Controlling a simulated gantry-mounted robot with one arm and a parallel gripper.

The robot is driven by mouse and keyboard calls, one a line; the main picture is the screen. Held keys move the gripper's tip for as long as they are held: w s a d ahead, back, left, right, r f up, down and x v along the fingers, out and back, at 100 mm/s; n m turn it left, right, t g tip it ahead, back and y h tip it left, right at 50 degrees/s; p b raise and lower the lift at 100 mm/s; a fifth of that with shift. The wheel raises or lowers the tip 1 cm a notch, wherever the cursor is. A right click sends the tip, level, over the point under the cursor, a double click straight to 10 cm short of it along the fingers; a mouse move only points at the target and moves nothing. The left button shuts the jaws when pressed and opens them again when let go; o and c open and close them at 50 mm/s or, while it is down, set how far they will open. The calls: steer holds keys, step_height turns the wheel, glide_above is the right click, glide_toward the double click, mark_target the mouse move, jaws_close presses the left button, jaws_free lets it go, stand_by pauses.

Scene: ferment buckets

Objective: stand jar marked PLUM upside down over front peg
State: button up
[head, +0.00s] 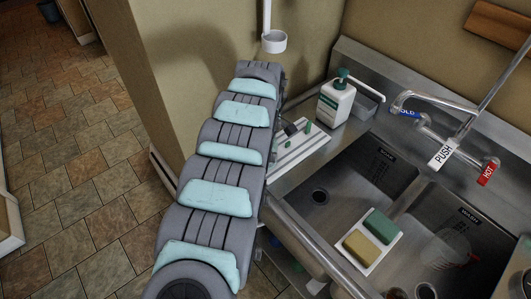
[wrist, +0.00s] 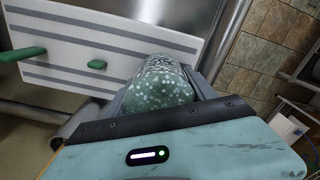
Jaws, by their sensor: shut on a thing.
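My gripper (wrist: 165,92) is shut on a green, pale-speckled glass jar (wrist: 164,76) in the wrist view. No lettering on the jar can be read, so I cannot tell whether it is marked PLUM. The white peg board with grey stripes (wrist: 120,48) lies beside and beyond the jar. Two green pegs show on it, one nearer the jar (wrist: 97,64) and one at the left edge (wrist: 22,54). In the head view the board (head: 300,152) lies on the steel counter left of the sink, with a green peg (head: 308,126). My arm hides the jar and part of the board there.
A white soap bottle with a green pump (head: 336,100) stands just behind the board. The tap (head: 432,105) is at the back.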

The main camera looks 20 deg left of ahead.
steer(key=shift+f, duration=0.15)
steer(key=o, duration=1.8)
steer(key=shift+o, duration=0.2)
steer(key=shift+r, duration=1.1)
steer(key=shift+r, duration=0.9)
steer(key=shift+r, duration=0.15)
steer(key=shift+r, duration=0.9)
